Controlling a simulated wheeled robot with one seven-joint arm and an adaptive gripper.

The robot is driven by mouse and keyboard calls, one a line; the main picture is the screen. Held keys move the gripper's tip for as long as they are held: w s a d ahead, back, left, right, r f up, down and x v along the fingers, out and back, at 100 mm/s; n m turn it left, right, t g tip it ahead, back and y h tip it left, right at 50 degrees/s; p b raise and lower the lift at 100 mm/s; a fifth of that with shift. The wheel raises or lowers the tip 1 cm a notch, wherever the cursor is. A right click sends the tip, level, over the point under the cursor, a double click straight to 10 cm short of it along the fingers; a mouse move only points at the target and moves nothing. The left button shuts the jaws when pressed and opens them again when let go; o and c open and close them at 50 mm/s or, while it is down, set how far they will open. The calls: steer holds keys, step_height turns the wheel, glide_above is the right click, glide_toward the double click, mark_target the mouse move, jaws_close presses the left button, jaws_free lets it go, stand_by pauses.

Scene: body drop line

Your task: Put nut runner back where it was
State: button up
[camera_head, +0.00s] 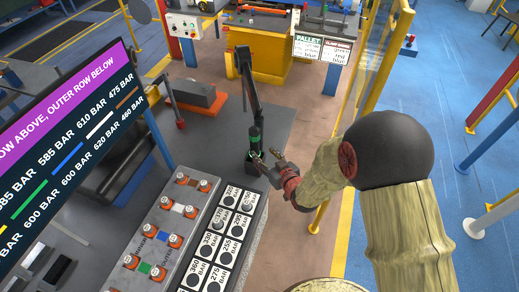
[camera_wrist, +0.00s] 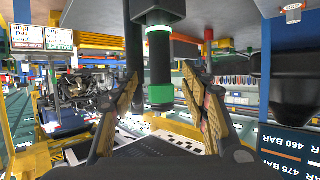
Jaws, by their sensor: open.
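The nut runner (camera_head: 256,138), a dark upright tool with green bands, stands at the right edge of the grey bench, its lower end at a dark holder (camera_head: 252,165) with a green glow. A black jointed arm (camera_head: 247,75) rises above it. My gripper (camera_head: 268,158) is open beside the tool, fingers pointing toward it. In the wrist view, which looks upside down, the nut runner (camera_wrist: 160,75) shows in the gap between the two open fingers (camera_wrist: 160,85). I see no finger closed on it. Whether the tool is fully seated is hard to tell.
A white tray (camera_head: 225,235) with pressure labels and a grey block with orange-ended parts (camera_head: 165,235) lie on the bench in front. A screen (camera_head: 75,140) stands at left. A grey block on an orange base (camera_head: 197,98) sits behind. Yellow posts (camera_head: 375,60) rise at right.

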steer(key=s+d+r+m+g+h, duration=0.1)
steer(key=s+d+r+h, duration=0.2)
steer(key=d+r, duration=0.45)
steer(key=s+d+r+m+g+h, duration=0.25)
steer(key=d+r, duration=0.25)
steer(key=r, duration=0.5)
steer(key=s+d+r+g, duration=0.1)
steer(key=s+r, duration=0.3)
steer(key=s, duration=0.8)
steer(key=s+d+r+m+g, duration=0.1)
steer(key=s+r, duration=0.3)
steer(key=s, duration=0.8)
steer(key=shift+s+d+g, duration=0.2)
steer(key=shift+d+g, duration=0.35)
steer(key=shift+g, duration=0.2)
steer(key=shift+m, duration=0.25)
step_height(320, 180, down, 6)
steer(key=b, duration=0.5)
steer(key=shift+r, duration=0.25)
